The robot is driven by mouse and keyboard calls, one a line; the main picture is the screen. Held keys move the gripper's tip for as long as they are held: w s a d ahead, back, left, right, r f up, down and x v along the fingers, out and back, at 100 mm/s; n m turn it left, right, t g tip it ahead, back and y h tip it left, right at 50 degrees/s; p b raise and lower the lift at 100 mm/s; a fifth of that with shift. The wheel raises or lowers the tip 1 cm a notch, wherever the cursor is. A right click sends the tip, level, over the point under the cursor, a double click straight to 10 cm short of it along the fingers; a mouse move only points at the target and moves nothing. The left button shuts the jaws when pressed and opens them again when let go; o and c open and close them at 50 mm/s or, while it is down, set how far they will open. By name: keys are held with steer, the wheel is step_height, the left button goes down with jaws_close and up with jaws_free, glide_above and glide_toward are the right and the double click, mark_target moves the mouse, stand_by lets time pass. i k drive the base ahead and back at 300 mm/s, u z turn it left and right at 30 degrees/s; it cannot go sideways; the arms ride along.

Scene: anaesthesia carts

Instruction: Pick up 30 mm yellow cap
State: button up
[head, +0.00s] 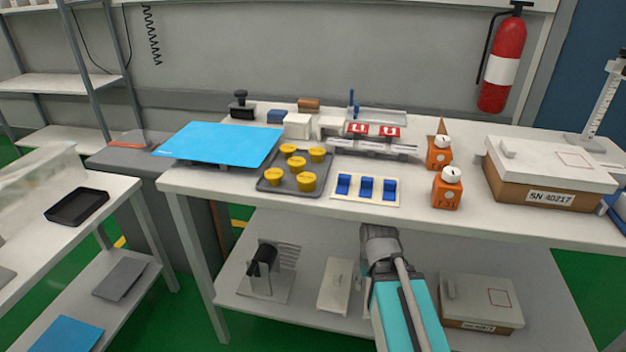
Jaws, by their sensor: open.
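Several round yellow caps sit on a dark grey tray (263,186) on the white workbench. One cap (289,149) is at the back left, one (317,153) at the back right and one (297,163) in the middle. Another cap (274,177) is at the front left and one (306,181) at the front right. They look alike; I cannot tell which is 30 mm. My arm rises from the bottom edge, in front of the bench, with the tray up and to its left. My gripper's fingers are not visible.
A blue mat (220,144) lies left of the tray. A board with blue blocks (365,188) is at its right, and white boxes (297,125) stand behind. Orange bottles (447,189) and a lidded case (550,168) stand farther right. The bench's front edge is nearby.

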mark_target(306, 181)
steer(key=z, duration=0.05)
steer(key=k, duration=1.7)
steer(key=u, duration=0.75)
steer(key=i, duration=1)
steer(key=z, duration=0.05)
